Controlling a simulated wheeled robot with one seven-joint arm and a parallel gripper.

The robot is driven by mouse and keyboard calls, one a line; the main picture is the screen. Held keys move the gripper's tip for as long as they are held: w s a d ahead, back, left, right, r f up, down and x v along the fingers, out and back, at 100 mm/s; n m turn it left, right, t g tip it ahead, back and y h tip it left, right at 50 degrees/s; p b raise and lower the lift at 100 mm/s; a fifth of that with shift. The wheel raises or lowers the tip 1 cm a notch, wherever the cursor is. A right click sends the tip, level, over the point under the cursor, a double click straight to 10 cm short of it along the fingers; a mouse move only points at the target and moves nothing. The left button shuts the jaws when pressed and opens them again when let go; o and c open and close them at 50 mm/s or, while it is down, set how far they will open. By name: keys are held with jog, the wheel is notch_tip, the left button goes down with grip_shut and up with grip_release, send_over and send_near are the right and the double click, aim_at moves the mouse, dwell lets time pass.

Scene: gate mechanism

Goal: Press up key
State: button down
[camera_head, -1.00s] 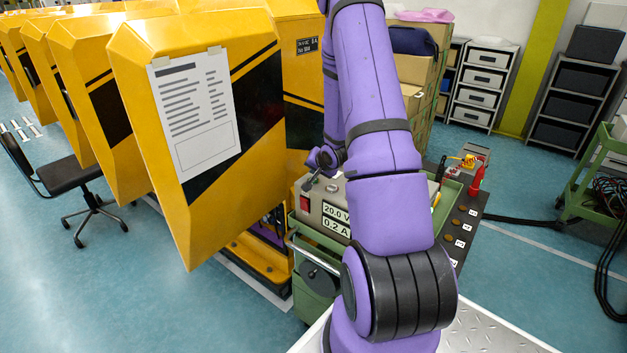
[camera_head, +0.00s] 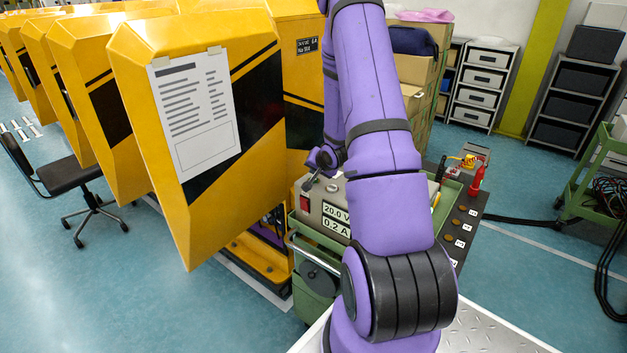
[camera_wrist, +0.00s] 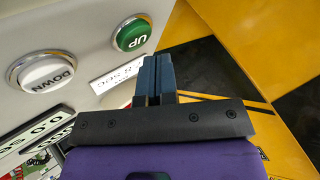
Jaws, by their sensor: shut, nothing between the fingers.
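The up key is a round green button (camera_wrist: 132,35) marked UP, in a silver ring at the top of the wrist view. A white button (camera_wrist: 44,74) marked DOWN sits left of it on the same pale panel. My gripper (camera_wrist: 154,62) is shut and empty, its dark fingertips just below and right of the green button in the picture. Whether the tips touch anything cannot be told.
Yellow gate cabinets (camera_head: 205,130) with black stripes stand close to the left of the control box. The box sits on a green cart (camera_head: 312,290) with a dark terminal strip on its right. A black chair (camera_head: 75,175) is at the left.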

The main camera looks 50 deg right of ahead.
jog(key=shift+f, duration=0.1)
dwell(0.4)
jog(key=shift+f, duration=0.3)
